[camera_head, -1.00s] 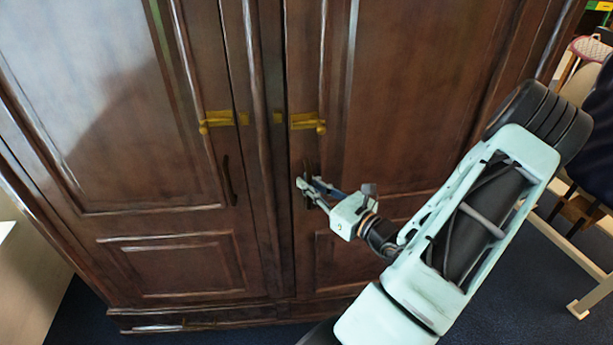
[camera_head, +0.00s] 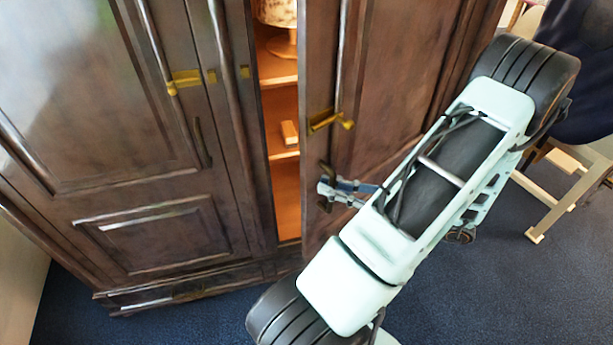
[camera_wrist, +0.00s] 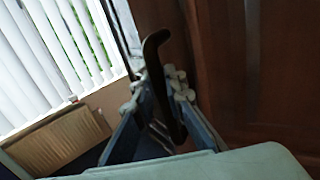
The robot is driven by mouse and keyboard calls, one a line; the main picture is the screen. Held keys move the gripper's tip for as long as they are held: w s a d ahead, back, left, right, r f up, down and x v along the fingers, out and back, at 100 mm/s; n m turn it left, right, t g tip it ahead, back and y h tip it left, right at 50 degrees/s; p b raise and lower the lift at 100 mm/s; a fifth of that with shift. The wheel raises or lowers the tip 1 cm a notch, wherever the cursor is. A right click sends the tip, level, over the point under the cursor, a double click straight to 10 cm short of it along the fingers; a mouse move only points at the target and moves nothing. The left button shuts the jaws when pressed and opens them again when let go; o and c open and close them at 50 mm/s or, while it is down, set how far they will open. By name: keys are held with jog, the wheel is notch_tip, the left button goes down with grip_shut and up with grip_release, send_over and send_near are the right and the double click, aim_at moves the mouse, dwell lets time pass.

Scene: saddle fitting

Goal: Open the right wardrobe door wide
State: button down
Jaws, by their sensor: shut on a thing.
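The dark brown wardrobe's right door (camera_head: 385,75) stands partly open, with a gap on its left side showing the lit inside. A yellow latch (camera_head: 330,121) is on this door, above the handle. My gripper (camera_head: 328,187) is at the door's dark handle, below the latch. In the wrist view the curved black handle (camera_wrist: 157,70) passes between my gripper's fingers (camera_wrist: 165,95), which are shut on it. The left door (camera_head: 75,100) is closed. My arm hides the lower right part of the right door.
Inside the wardrobe are shelves (camera_head: 285,155), a lamp-like object (camera_head: 277,14) and a small block (camera_head: 289,133). A wooden chair (camera_head: 570,165) stands at the right. Blue carpet (camera_head: 505,290) is clear in front.

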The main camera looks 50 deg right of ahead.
jog(key=s, duration=0.7)
jog(key=c, duration=2.3)
grip_release()
jog(key=v, duration=1.2)
